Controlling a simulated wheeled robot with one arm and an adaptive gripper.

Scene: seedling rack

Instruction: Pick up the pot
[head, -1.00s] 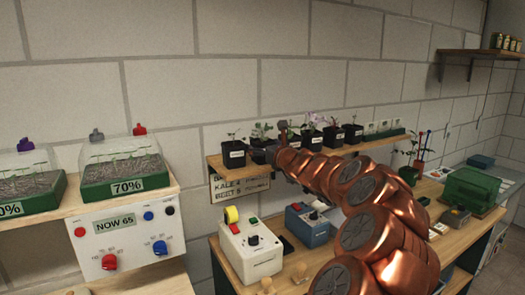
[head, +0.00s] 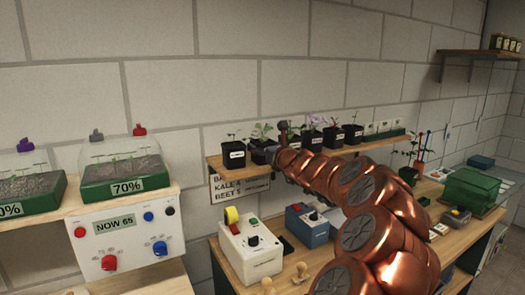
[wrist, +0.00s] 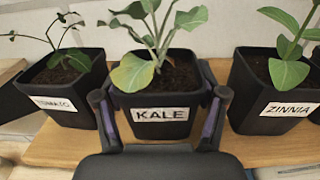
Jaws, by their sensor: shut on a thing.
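The black square pot labelled KALE (wrist: 158,100) holds a leafy green seedling and stands in the middle of the wrist view. My gripper (wrist: 160,105) is shut on it, with one finger against each side. The pot looks upright. I cannot tell whether its base touches the shelf.
A tomato pot (wrist: 68,88) stands close on the left and a ZINNIA pot (wrist: 275,95) on the right. More pots line the wooden shelf (head: 214,166). Below are a white device (head: 250,250) and a blue device (head: 308,226). A domed green tray (head: 125,185) stands left.

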